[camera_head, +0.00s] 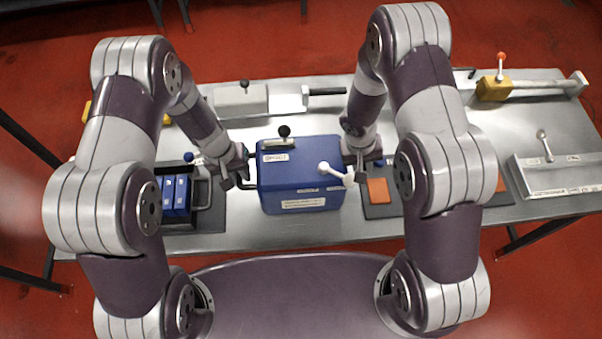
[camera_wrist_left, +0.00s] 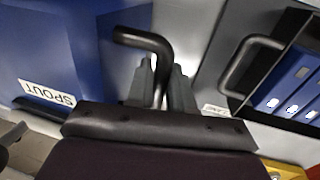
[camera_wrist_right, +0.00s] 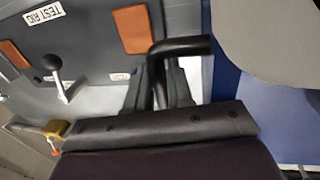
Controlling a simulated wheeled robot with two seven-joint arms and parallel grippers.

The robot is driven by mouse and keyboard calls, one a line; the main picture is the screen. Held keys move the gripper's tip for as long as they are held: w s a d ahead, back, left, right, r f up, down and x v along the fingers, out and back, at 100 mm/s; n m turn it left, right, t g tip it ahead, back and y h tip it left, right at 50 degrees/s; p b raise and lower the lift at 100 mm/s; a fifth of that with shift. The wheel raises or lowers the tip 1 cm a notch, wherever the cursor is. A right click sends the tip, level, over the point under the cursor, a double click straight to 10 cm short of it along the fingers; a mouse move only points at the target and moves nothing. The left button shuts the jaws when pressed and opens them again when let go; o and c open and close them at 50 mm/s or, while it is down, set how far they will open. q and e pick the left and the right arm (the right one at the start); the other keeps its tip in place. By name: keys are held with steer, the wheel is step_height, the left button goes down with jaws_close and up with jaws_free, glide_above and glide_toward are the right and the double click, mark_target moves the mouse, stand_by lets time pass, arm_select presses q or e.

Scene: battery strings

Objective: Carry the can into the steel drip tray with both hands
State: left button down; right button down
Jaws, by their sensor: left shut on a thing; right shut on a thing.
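The can is a blue box (camera_head: 300,180) with a black knob on top, a white lever at its right and a black bar handle on each side. My left gripper (camera_head: 236,178) is shut on the left handle (camera_wrist_left: 150,42), beside a SPOUT label. My right gripper (camera_head: 360,168) is shut on the right handle (camera_wrist_right: 185,46). The can looks level; I cannot tell whether it touches the table. I cannot clearly identify the steel drip tray; a flat grey piece (camera_head: 290,98) with a black handle lies behind the can.
Blue battery blocks (camera_head: 177,194) sit in a dark handled tray at the left. Orange pads (camera_head: 378,190) lie on dark mats at the right. A yellow block (camera_head: 493,90) stands at the back right.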

stand_by(0.8)
